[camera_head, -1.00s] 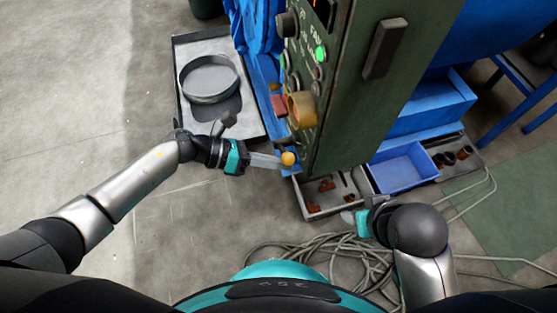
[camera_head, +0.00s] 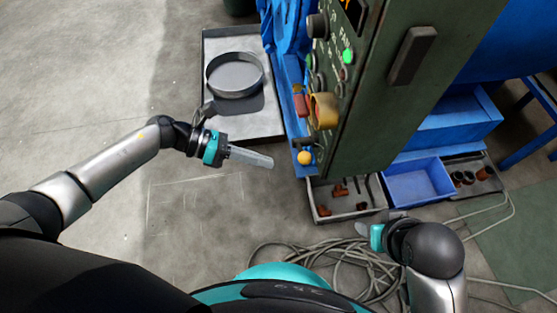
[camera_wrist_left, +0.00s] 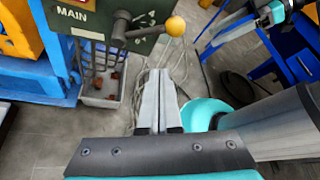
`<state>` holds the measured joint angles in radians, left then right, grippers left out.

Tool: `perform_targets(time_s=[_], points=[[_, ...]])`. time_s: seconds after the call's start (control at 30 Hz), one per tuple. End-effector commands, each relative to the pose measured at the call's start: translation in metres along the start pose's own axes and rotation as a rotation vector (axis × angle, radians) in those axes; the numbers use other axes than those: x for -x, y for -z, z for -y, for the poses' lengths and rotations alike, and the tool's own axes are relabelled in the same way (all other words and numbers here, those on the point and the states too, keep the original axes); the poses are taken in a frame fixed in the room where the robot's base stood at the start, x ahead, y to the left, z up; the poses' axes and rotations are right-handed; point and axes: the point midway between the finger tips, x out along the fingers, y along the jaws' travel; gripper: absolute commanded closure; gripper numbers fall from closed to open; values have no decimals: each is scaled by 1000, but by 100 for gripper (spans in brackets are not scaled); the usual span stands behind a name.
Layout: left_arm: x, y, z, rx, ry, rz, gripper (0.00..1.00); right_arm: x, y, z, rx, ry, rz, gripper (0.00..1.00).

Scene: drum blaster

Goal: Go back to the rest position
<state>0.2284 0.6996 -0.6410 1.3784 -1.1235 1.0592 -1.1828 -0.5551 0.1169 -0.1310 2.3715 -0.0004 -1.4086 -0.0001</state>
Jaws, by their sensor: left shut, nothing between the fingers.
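My left gripper (camera_head: 266,161) is shut and empty, held over the floor to the left of the control cabinet. In the left wrist view its fingers (camera_wrist_left: 160,78) lie together with nothing between them. A lever with a yellow ball knob (camera_head: 305,157) stands out from the cabinet, a short gap to the right of the fingertips; the knob (camera_wrist_left: 175,26) also shows in the left wrist view. My right gripper (camera_head: 374,236) is at the lower right, in front of the parts trays; its fingers are too unclear to tell their state.
The green control cabinet (camera_head: 375,120) has a lit green button (camera_head: 347,56). A grey tray (camera_head: 215,120) with a round pan (camera_head: 234,75) lies behind my left gripper. A blue bin (camera_head: 418,182) and cables (camera_head: 330,265) are at the right and front. The left floor is clear.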

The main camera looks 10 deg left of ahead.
Motion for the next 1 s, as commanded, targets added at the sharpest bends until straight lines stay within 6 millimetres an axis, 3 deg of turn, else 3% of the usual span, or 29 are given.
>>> perform_targets(time_s=[0.2, 0.47, 0.57, 0.73, 0.9, 1.0], points=[[9, 0, 0, 0, 0, 1, 100, -4, -1, 0, 0, 1, 5, 50], [4, -6, 0, 21, -11, 36, 100, -4, -1, 0, 0, 1, 5, 50], [-7, -26, 0, 85, -47, 137, 100, -4, -1, 0, 0, 1, 5, 50], [-19, -81, -5, 328, -138, 440, 100, -4, -1, 0, 0, 1, 5, 50], [-5, -119, -17, 659, -210, 756, 100, -4, -1, 0, 0, 1, 5, 50], [10, -128, -26, 877, -241, 930, 100, -4, -1, 0, 0, 1, 5, 50]])
